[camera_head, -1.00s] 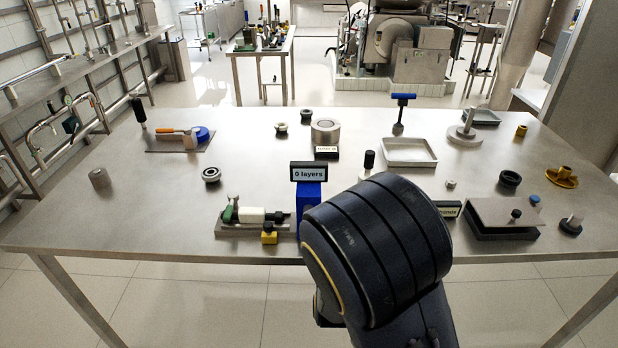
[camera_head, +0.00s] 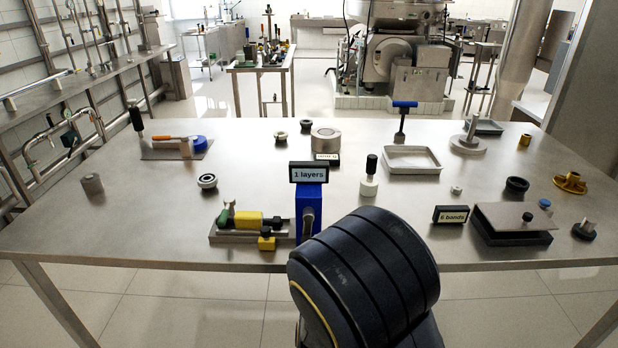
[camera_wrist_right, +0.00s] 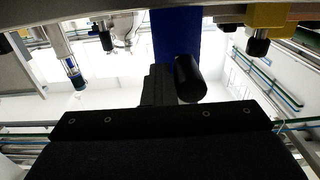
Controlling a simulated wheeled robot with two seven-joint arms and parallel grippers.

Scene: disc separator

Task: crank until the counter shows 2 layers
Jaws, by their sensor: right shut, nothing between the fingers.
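The counter display (camera_head: 309,173) reads "1 layers" and stands on top of a blue housing (camera_head: 313,196) near the table's front edge. A dark grey crank part (camera_head: 308,222) shows on the housing's front side; my right arm hides what is below it. In the right wrist view the blue housing (camera_wrist_right: 177,32) rises behind a black cylindrical knob (camera_wrist_right: 190,79). My right gripper (camera_wrist_right: 158,84) is shut and empty, just left of the knob; I cannot tell whether they touch. My left gripper is not in view.
Left of the housing is a metal fixture (camera_head: 222,238) with a yellow piece (camera_head: 248,220) and a green part. A "6 bands" sign (camera_head: 450,214) and a plate on a black base (camera_head: 515,220) lie to the right.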

